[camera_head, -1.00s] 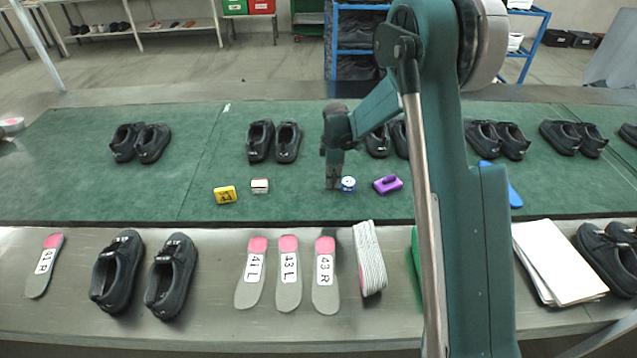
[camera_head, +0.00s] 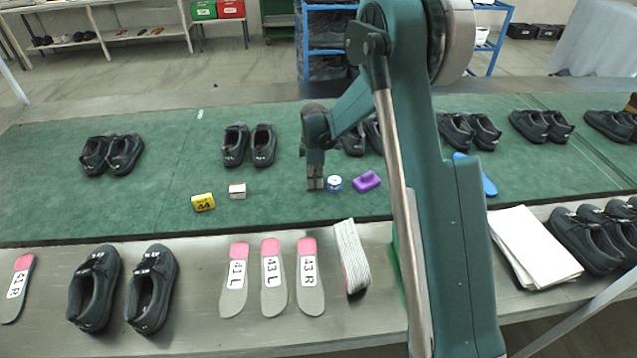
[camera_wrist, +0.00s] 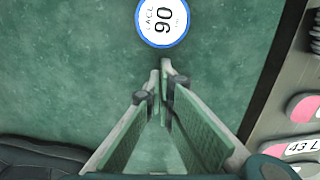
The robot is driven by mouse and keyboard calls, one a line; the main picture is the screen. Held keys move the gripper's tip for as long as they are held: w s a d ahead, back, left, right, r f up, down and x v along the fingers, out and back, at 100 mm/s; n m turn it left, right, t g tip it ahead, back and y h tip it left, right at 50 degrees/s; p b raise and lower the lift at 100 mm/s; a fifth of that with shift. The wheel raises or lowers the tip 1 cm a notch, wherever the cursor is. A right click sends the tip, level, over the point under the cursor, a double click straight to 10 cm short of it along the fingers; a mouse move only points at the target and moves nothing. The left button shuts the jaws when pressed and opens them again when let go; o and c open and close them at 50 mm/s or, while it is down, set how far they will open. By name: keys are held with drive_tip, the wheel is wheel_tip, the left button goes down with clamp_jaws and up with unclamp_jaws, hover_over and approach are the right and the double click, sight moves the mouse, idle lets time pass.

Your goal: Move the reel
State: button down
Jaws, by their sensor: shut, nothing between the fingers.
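The reel (camera_head: 334,184) is small and round, with a white top and blue rim. My gripper (camera_head: 315,187) is shut and empty, low over the mat just left of the reel. In the wrist view my fingertips (camera_wrist: 160,68) point toward the reel, with a narrow strip of green between. I cannot tell their height above the mat.
A purple item (camera_head: 367,181) lies close right of the reel. A white box (camera_head: 237,191) and a yellow block (camera_head: 203,202) marked 44 lie to the left. Pairs of black shoes (camera_head: 249,146) stand behind. Insoles (camera_head: 273,280) lie on the metal ledge in front.

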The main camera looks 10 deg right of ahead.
drive_tip(key=shift+a, duration=1.25)
wheel_tip(320, 180, up, 10)
drive_tip(key=p, duration=0.2)
drive_tip(key=shift+d, duration=0.15)
